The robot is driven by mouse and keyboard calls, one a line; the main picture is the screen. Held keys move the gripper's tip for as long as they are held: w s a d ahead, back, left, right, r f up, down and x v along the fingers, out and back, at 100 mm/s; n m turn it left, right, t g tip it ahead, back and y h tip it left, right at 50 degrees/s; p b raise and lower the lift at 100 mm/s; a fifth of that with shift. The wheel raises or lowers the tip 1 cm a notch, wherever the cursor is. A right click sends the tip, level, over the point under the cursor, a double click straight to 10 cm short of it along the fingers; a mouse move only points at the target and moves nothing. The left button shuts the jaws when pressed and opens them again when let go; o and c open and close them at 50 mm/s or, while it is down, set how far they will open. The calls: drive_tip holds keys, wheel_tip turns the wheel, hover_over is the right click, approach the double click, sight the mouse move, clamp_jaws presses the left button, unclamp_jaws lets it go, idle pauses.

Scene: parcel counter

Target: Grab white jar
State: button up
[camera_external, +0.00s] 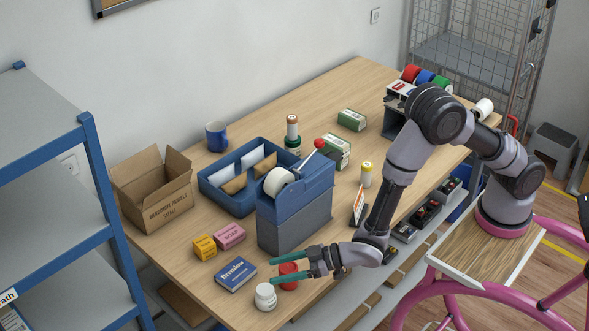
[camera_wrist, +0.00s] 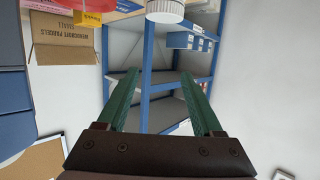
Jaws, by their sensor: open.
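The white jar (camera_external: 265,297) stands upright near the table's front edge. In the wrist view its ribbed white lid (camera_wrist: 165,10) shows at the top edge, and the rest is cut off. My gripper (camera_external: 273,271) has green fingers, spread open with nothing between them. In the external view it is just above the white jar in the picture, and one finger crosses in front of the red jar (camera_external: 288,283). In the wrist view the open fingertips (camera_wrist: 158,74) point toward the blue shelf, apart from the white jar.
A blue box (camera_external: 236,275), a pink box (camera_external: 230,235) and a yellow box (camera_external: 204,246) lie to the left. A large blue-grey tape dispenser (camera_external: 296,220) stands behind my gripper. A blue shelf rack (camera_external: 100,190) stands beyond the table's left end.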

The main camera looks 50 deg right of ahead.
sight(269, 289)
drive_tip(key=f, duration=0.7)
drive_tip(key=shift+w+a+f, duration=0.1)
drive_tip(key=shift+w+a, duration=0.2)
drive_tip(key=shift+a, duration=0.05)
drive_tip(key=x, duration=0.6)
drive_tip(key=shift+w+a+f, duration=0.1)
drive_tip(key=shift+w+a, duration=0.05)
drive_tip(key=shift+w, duration=0.05)
